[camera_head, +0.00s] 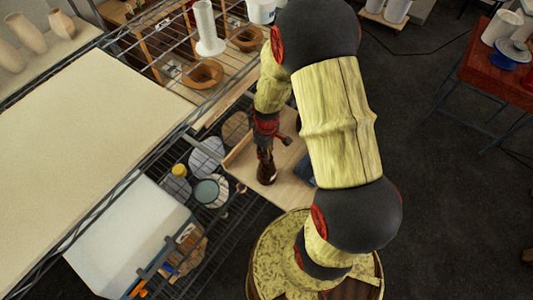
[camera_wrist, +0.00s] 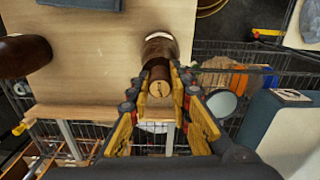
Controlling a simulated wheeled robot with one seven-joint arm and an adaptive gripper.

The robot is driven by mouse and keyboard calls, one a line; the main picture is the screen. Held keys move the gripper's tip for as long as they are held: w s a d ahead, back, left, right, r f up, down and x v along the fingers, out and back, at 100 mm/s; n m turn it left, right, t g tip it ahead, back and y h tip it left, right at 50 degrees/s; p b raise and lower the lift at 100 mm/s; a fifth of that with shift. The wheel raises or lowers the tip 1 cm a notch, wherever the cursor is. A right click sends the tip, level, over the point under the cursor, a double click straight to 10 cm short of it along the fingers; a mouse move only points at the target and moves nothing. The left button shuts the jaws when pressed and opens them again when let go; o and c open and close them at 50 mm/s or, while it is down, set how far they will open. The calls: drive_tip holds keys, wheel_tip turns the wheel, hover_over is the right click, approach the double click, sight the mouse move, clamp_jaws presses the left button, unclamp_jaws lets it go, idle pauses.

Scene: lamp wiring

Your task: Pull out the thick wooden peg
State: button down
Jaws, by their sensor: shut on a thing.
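The thick wooden peg (camera_wrist: 159,88) is a brown cylinder with a paler round end facing the wrist camera. It lines up with a glossy dark brown rounded body (camera_wrist: 160,46), and I cannot tell how deep it sits in it. My gripper (camera_wrist: 161,81) has its yellow fingers on both sides of the peg, shut on it. In the head view my gripper (camera_head: 266,150) points down at the brown body (camera_head: 267,173), which stands on a pale wooden tabletop (camera_head: 248,165). The peg is hidden there by the fingers.
A second dark brown rounded object (camera_wrist: 24,56) is at the left of the wrist view. A grey-blue item (camera_wrist: 85,3) lies at its top edge. Wire shelving (camera_head: 215,190) with plates and a mug stands left of the tabletop in the head view. The dark floor (camera_head: 440,190) at right is mostly clear.

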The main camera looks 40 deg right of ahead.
drive_tip(key=shift+r+p, duration=0.4)
drive_tip(key=shift+r, duration=0.3)
idle(0.6)
drive_tip(key=shift+r+p, duration=1.8)
drive_tip(key=shift+r, duration=1.05)
